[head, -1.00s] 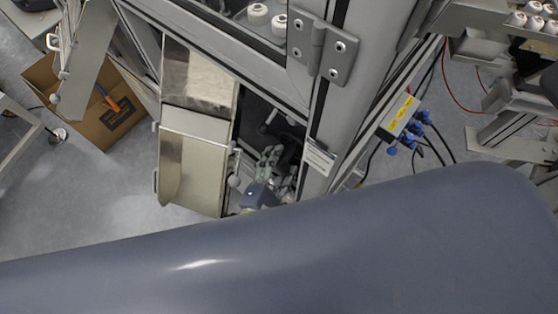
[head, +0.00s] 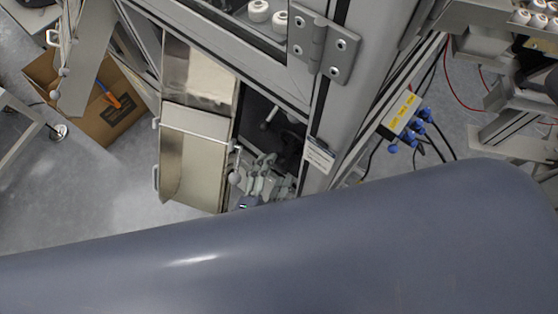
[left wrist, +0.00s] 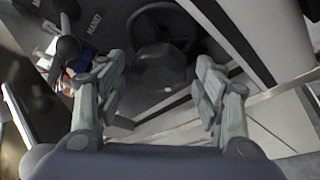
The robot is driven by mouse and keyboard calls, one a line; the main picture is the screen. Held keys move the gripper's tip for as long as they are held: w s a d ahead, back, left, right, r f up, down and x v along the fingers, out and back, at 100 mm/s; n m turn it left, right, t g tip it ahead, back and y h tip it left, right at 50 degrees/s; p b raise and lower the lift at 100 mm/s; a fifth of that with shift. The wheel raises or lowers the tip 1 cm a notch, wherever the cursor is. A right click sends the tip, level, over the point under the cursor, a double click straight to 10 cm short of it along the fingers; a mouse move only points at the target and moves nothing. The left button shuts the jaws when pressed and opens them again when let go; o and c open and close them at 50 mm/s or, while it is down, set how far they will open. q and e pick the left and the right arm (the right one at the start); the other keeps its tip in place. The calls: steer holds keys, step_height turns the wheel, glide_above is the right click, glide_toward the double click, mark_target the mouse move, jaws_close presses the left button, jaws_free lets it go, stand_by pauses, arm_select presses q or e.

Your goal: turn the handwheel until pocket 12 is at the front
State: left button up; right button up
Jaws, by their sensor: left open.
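The handwheel (left wrist: 160,58) is dark and round, with a rim and a thick hub, in the upper middle of the left wrist view. My left gripper (left wrist: 158,84) is open, its two fingers apart on either side of the hub's lower part in the picture. I see nothing held between them, and I cannot tell whether they touch the wheel. In the head view my left gripper (head: 266,178) is small, at the cabinet's dark opening, partly hidden by my own arm. Pocket numbers are not readable. My right gripper is not in view.
A dark lever with a round knob (left wrist: 68,46) stands left of the wheel, near a panel marked HAND (left wrist: 94,24). A metal chute (head: 193,150) borders the opening on the left, a frame post (head: 318,160) on the right. A cardboard box (head: 95,108) is on the floor.

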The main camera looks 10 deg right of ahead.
arm_select(q)
steer(key=v, duration=0.7)
steer(key=shift+s+a, duration=0.25)
steer(key=shift+s, duration=0.05)
